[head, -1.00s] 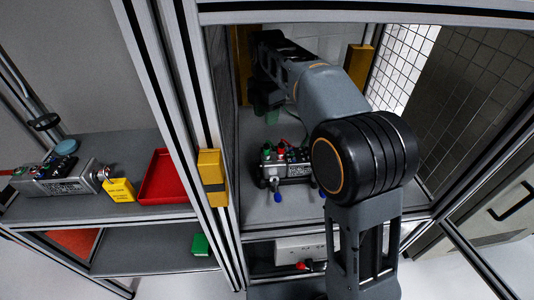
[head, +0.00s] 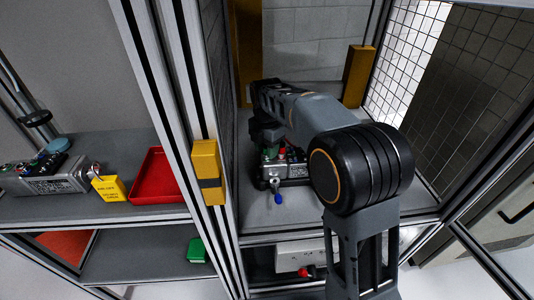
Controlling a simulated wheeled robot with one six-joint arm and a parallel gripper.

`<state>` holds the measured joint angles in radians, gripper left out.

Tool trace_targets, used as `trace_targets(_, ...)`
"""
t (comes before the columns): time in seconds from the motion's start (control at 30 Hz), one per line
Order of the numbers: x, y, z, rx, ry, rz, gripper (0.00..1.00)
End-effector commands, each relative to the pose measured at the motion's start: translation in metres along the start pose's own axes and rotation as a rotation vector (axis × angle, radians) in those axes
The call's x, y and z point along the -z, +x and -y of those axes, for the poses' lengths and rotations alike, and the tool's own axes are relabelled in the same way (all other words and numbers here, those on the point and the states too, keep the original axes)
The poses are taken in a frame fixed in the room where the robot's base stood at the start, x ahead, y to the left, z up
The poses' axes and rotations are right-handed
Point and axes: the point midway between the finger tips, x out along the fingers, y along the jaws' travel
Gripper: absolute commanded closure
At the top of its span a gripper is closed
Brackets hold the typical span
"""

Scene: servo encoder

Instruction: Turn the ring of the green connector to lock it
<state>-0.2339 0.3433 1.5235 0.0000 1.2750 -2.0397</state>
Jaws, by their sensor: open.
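A grey servo encoder unit (head: 292,169) stands on the shelf inside the framed cabinet, partly behind my arm. The green connector (head: 269,153) shows at its upper left, beside a red connector (head: 282,153). My gripper (head: 267,140) points down right over the green connector and is open. Its fingers are small and dark here, and I cannot tell whether they are around the ring or just above it. The ring's turn position is too small to tell.
A blue-tipped part (head: 278,197) hangs at the unit's front. Cabinet posts, one with a yellow block (head: 207,172), stand left of my arm. On the left bench are a red tray (head: 161,178), a yellow tag (head: 109,188) and another grey unit (head: 50,178). The shelf front is clear.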

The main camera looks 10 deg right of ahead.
Motion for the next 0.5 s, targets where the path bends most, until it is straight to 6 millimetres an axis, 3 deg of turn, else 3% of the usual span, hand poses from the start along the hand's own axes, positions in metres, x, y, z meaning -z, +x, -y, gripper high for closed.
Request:
trace_targets(0.13,0.0001,0.0088,0.0002,0.001,0.000,0.000,0.58)
trace_targets(0.5,0.0000,0.0102,0.0001,0.000,0.000,0.000,0.60)
